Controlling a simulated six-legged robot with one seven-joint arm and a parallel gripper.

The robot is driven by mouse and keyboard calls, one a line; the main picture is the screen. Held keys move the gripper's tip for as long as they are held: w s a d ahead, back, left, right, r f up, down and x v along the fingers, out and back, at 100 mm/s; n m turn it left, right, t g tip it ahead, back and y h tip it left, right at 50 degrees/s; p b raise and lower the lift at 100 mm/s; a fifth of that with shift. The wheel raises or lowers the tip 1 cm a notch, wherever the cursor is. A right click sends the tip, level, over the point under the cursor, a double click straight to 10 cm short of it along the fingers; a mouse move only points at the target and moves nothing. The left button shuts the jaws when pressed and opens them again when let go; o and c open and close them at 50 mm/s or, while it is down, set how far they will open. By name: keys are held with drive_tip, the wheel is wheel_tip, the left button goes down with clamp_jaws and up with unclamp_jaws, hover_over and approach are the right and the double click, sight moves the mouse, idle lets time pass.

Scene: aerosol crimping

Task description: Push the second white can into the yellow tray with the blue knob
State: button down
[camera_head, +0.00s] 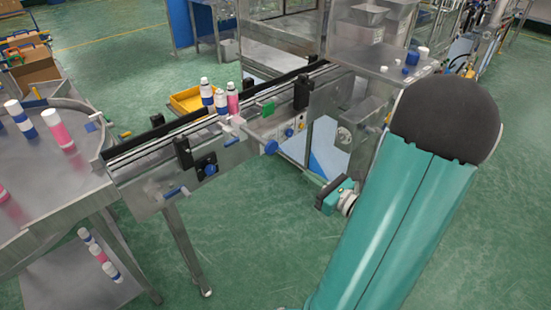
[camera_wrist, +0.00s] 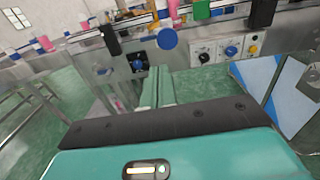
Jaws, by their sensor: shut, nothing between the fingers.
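The yellow tray (camera_head: 187,101) sits behind the conveyor, partly hidden by cans. Two white cans with blue bands, the left one (camera_head: 206,92) and the right one (camera_head: 221,103), stand upright by the tray; I cannot tell whether either is inside it. A pink can (camera_head: 233,101) stands just right of them. A large round blue knob (camera_head: 271,147) sticks out from the conveyor's front; it also shows in the wrist view (camera_wrist: 167,38). My gripper (camera_wrist: 158,86) is shut and empty, pointing toward the conveyor front. It is apart from the knob, lower and to the right in the head view.
A smaller blue knob (camera_head: 210,169) is on the conveyor's left front. A control panel with dials (camera_wrist: 229,51) is right of the large knob. A round table (camera_head: 50,175) with several cans stands left. The green floor in front of the conveyor is clear.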

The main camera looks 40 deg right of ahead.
drive_tip(key=d, duration=0.1)
approach(253, 133)
drive_tip(key=shift+s+f, duration=0.2)
drive_tip(key=shift+s, duration=0.35)
drive_tip(key=shift+s+f, duration=0.25)
drive_tip(key=shift+s, duration=0.3)
drive_tip(key=w, duration=1.2)
drive_tip(key=shift+a, duration=0.25)
drive_tip(key=shift+w+r, duration=0.15)
drive_tip(key=shift+w+a, duration=0.1)
drive_tip(key=shift+w, duration=0.05)
